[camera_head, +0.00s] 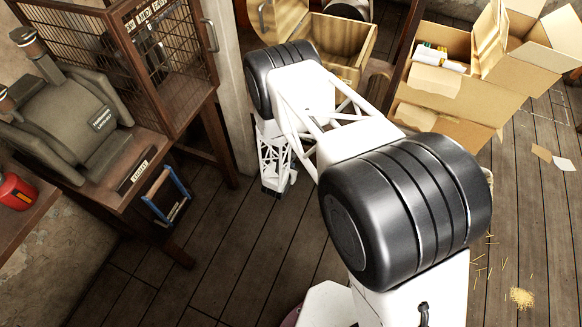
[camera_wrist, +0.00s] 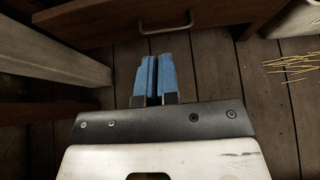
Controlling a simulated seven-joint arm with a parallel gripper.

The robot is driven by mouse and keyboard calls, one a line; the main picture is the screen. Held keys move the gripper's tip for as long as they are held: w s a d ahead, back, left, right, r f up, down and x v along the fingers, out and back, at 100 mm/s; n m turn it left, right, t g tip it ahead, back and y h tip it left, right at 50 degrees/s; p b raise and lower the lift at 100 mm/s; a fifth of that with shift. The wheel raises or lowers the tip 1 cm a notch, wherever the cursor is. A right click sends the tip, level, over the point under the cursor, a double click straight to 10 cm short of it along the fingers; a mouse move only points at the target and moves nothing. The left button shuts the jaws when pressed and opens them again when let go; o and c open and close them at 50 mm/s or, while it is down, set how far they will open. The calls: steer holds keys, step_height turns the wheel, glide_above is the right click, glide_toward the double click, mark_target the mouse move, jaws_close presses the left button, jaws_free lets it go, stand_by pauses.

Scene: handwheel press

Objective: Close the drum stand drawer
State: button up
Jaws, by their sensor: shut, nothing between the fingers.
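In the head view, an open-topped light wooden drawer (camera_head: 366,66) juts out at the top centre, behind my arm, below a metal drum (camera_head: 348,8). My arm hides its left part and some of its front. In the wrist view, a brown wooden front with a curved metal handle (camera_wrist: 168,26) crosses the top; I cannot tell for sure that it is the same drawer. My gripper (camera_wrist: 152,82) has blue fingers, shut together and empty. Their tips point at the handle and appear just short of it.
A pale post (camera_head: 228,90) stands left of the drawer; a wire cage (camera_head: 160,60) on a wooden bench is farther left. Open cardboard boxes (camera_head: 450,105) stand at the right. Straw (camera_head: 521,297) lies on the plank floor. The floor at lower centre-left is clear.

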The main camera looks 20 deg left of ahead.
steer(key=o, duration=0.5)
steer(key=shift+d+f, duration=0.1)
steer(key=shift+f, duration=0.1)
steer(key=shift+c, duration=0.2)
steer(key=shift+o, duration=0.5)
steer(key=shift+s+d+f+m+g+h, duration=0.2)
steer(key=shift+d+f+m+g+h, duration=0.1)
steer(key=shift+m, duration=0.2)
steer(key=s+d+f+m+g+h, duration=0.2)
steer(key=s+d+f+m+g, duration=0.1)
steer(key=s+f+m+g, duration=0.75)
steer(key=s+a+f+m+y, duration=0.1)
steer(key=a+f+m+y, duration=0.2)
steer(key=m, duration=0.4)
steer(key=s+a+f+m+y, duration=0.1)
steer(key=a+m+y, duration=0.1)
steer(key=a+m, duration=0.45)
steer(key=w+a+m+t+y, duration=0.4)
steer(key=w+m, duration=0.4)
steer(key=m, duration=0.6)
steer(key=w+d+r+m+t+h, duration=0.5)
steer(key=w+d+m+t, duration=0.4)
steer(key=m, duration=0.6)
steer(key=shift+w+d+t+h, duration=0.15)
steer(key=shift+d+t+h, duration=0.55)
steer(key=shift+d+t, duration=0.15)
steer(key=shift+w, duration=0.1)
